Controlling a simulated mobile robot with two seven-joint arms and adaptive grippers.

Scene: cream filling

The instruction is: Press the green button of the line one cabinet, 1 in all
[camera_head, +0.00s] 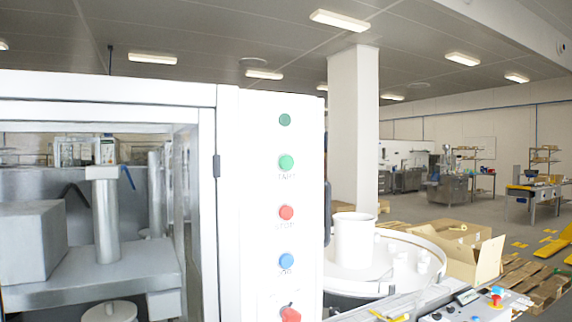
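A white cabinet (256,200) stands close in front of me, with a control panel on its right part. A dark green round lamp or button (285,120) is at the top of the panel. A brighter green button (286,162) is below it, with a blurred label under it that seems to read START. Lower down are a red button (286,212), a blue button (286,261) and a red knob (290,314) at the bottom edge. Neither of my grippers is in view.
The cabinet's left part is a framed window or opening (195,200) showing grey machinery. To the right are a round white table (430,262) with a white cylinder (354,240), an open cardboard box (477,258), a pallet (540,285) and a small control box (480,308).

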